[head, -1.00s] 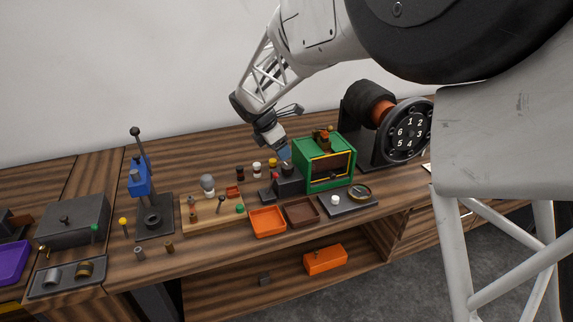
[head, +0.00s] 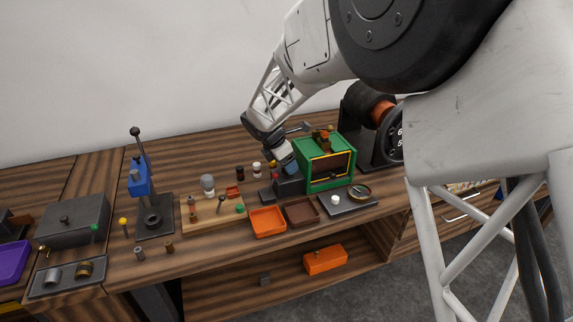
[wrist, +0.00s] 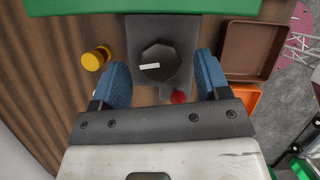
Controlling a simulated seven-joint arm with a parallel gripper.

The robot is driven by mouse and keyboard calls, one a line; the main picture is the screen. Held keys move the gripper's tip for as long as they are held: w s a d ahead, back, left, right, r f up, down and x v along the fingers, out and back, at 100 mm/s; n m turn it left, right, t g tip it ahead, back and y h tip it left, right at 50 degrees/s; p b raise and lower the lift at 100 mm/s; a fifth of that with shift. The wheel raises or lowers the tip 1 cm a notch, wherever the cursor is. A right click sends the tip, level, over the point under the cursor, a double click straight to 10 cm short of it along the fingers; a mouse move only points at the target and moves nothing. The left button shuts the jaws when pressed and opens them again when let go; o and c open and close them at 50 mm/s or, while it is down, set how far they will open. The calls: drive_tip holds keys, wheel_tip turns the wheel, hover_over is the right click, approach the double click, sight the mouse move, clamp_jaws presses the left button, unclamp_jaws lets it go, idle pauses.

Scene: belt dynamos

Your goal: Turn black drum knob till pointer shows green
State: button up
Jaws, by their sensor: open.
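The black drum knob (wrist: 158,62) is faceted, with a short white pointer mark on its top, and sits on a dark block that also shows in the head view (head: 290,187). My gripper (wrist: 162,68) is open, with one blue finger on each side of the knob and a visible gap on both sides. In the head view my gripper (head: 288,166) is above the dark block and hides the knob. The green housing (head: 325,176) stands right beside the block. I cannot tell which colour the pointer shows.
A red button (wrist: 178,97) is close to the right finger, and a yellow-topped peg (wrist: 96,58) stands to the left. A brown tray (head: 301,211) and an orange tray (head: 267,222) lie in front. A numbered black wheel (head: 395,143) stands behind at the right.

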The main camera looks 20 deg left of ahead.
drive_tip(key=shift+w+d+f, duration=0.15)
drive_tip(key=shift+w+f, duration=0.1)
drive_tip(key=shift+f, duration=0.4)
drive_tip(key=c, duration=0.9)
drive_tip(key=shift+m, duration=0.3)
